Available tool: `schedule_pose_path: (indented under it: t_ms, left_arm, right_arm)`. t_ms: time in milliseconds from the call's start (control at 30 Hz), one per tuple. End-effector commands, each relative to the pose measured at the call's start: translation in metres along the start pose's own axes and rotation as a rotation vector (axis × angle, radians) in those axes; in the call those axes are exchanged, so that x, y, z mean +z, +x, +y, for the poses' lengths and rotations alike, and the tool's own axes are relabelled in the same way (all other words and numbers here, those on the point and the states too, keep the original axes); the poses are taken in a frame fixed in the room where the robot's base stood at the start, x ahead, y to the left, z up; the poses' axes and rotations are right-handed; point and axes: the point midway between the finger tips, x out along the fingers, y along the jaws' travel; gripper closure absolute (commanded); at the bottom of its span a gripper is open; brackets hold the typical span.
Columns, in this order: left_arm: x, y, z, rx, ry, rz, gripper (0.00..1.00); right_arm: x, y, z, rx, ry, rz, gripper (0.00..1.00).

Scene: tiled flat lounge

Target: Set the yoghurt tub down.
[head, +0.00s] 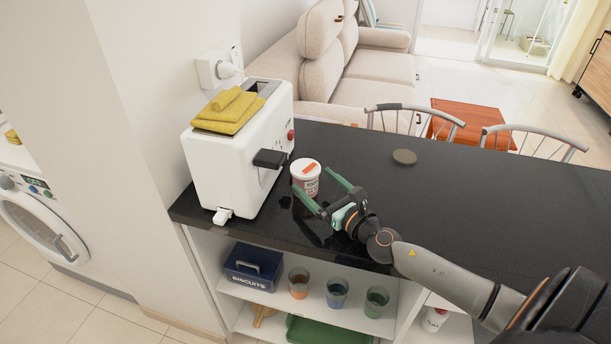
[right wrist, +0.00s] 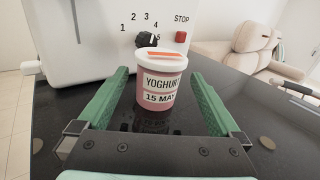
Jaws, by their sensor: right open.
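The yoghurt tub (head: 306,178) stands upright on the black counter (head: 450,200), just right of the white toaster. It has a white lid with an orange strip. In the right wrist view the tub (right wrist: 159,82) shows a label reading "YOGHUR" and "15 MAY". My right gripper (head: 318,187) is open, with its green fingers pointing at the tub. In the right wrist view the fingers (right wrist: 158,95) are spread on both sides of the tub, with a gap on each side. My left gripper is not in view.
A white toaster (head: 225,165) with folded yellow cloths (head: 230,110) on top stands close beside the tub. A round grey disc (head: 404,157) lies farther back. The counter's right side is clear. The shelf below holds a blue biscuit tin (head: 253,267) and several cups (head: 337,292).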

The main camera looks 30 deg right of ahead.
Motion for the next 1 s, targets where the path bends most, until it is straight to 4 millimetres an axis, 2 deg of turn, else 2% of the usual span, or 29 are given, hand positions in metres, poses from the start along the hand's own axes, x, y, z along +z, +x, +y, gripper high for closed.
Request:
schedule_pose_path:
  t_ms: [100, 233, 567, 1000]
  left_arm:
    - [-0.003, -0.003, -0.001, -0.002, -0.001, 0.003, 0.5]
    - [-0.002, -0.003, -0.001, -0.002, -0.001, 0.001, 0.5]
    - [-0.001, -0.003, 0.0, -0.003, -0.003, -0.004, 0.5]
    - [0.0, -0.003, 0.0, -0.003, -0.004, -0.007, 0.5]
  right_arm:
    - [0.003, 0.016, -0.001, -0.002, 0.001, -0.002, 0.0]
    - [0.002, 0.027, 0.0, -0.001, 0.002, -0.001, 0.0]
    - [0.001, 0.03, 0.0, 0.0, 0.001, 0.0, 0.01]
    - [0.001, 0.03, 0.0, 0.0, 0.0, 0.0, 0.51]
